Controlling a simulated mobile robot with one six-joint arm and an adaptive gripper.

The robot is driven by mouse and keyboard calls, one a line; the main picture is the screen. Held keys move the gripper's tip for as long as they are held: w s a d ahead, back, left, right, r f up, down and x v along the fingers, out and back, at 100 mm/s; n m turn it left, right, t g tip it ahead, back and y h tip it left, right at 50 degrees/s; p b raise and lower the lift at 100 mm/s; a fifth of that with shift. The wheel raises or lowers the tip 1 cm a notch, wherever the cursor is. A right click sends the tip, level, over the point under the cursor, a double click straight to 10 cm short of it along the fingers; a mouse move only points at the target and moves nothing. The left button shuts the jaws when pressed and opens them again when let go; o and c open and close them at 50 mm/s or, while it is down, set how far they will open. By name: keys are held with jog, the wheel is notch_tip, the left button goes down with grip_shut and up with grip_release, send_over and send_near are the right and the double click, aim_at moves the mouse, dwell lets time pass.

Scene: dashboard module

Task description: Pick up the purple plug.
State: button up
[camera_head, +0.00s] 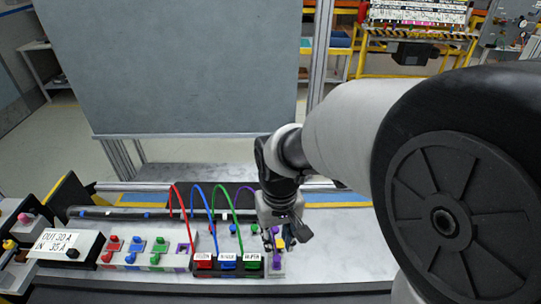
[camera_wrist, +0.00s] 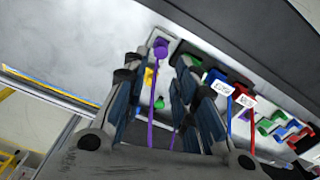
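The purple plug (camera_head: 277,259) sits on a pale module at the right end of the row of connectors. In the wrist view the purple plug (camera_wrist: 160,46) shows beyond my fingertips, between their lines, with a purple cable running back between the fingers. My gripper (camera_head: 283,235) is over this module, pointing down, and partly hides it. In the wrist view my gripper (camera_wrist: 158,68) is open, its two fingers apart on either side of the cable. I see no finger contact with the plug.
Red, blue and green cables (camera_head: 238,222) arch up close to the left of my gripper from labelled plugs (camera_head: 228,263). A yellow piece (camera_wrist: 148,76) lies beside the left finger. A socket block (camera_head: 184,248) and a label sign (camera_head: 62,244) stand farther left.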

aim_at(277, 258)
notch_tip(277, 258, down, 10)
jog(key=shift+r+b, duration=0.1)
jog(key=shift+b, duration=1.05)
jog(key=shift+c, duration=0.5)
jog(key=shift+s, duration=0.1)
grip_shut()
